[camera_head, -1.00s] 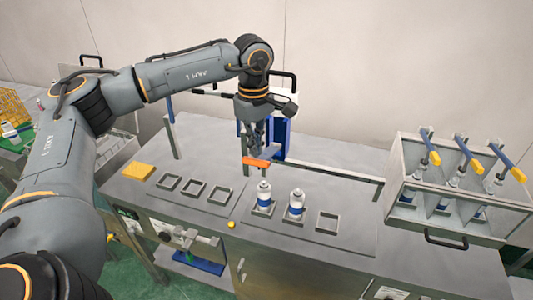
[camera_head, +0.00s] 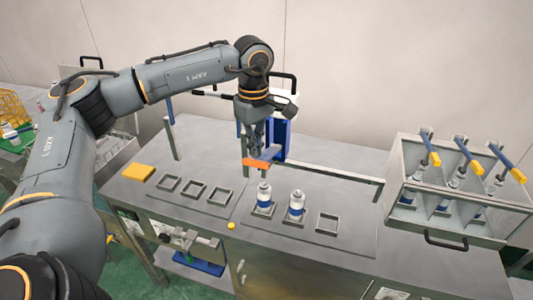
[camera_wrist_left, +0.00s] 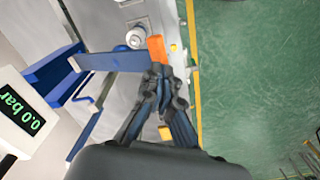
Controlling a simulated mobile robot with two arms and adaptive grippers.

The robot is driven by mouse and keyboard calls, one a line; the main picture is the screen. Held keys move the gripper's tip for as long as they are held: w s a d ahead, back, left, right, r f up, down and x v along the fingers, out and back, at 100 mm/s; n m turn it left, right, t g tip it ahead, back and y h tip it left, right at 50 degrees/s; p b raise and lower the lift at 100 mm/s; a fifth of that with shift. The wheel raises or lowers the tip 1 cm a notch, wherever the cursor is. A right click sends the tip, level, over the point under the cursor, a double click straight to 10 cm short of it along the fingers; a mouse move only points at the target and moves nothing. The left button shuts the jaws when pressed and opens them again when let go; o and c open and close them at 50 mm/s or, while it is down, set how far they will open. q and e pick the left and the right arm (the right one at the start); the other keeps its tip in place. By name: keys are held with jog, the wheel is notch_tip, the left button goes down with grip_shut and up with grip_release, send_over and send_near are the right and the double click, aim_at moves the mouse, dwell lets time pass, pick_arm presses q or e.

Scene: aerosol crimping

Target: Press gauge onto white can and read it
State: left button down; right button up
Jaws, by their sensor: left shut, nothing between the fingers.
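Two white cans with blue bands stand upright in square holders on the grey bench, the left can (camera_head: 264,196) and the right can (camera_head: 297,206). My left gripper (camera_head: 257,153) is shut and empty above and behind the left can. Its fingertips (camera_wrist_left: 158,76) are close to an orange end piece (camera_head: 257,165) on a blue bar (camera_wrist_left: 110,58); I cannot tell whether they touch. A can top (camera_wrist_left: 135,38) shows beside the orange piece (camera_wrist_left: 156,49) in the wrist view. The gauge display (camera_wrist_left: 20,108) there reads 0.0 bar. My right gripper is out of view.
Empty square holders (camera_head: 193,188) lie at the bench's left, another (camera_head: 327,224) right of the cans. A yellow block (camera_head: 138,173) lies at the left. A metal rack (camera_head: 460,214) with several yellow-ended blue levers stands at the right. A blue post (camera_head: 279,137) rises behind the gripper.

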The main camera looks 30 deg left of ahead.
pick_arm(q)
jog(key=shift+f, duration=0.1)
jog(key=shift+f+b, duration=0.85)
jog(key=shift+f, duration=0.15)
notch_tip(320, 180, down, 9)
jog(key=s+b, duration=0.2)
jog(key=b, duration=0.4)
jog(key=shift+d+r+b, duration=0.15)
jog(key=shift+d+b, duration=0.1)
jog(key=shift+b, duration=0.1)
dwell(0.8)
jog(key=r+p, duration=0.3)
jog(key=r, duration=0.1)
jog(key=w+r+p, duration=0.1)
jog(key=r+p, duration=0.2)
jog(key=r, duration=0.2)
jog(key=w+r+p, duration=0.1)
jog(key=r+p, duration=0.2)
jog(key=r, duration=0.2)
jog(key=shift+a+r+p, duration=0.25)
jog(key=shift+p, duration=0.15)
jog(key=shift+f, duration=0.1)
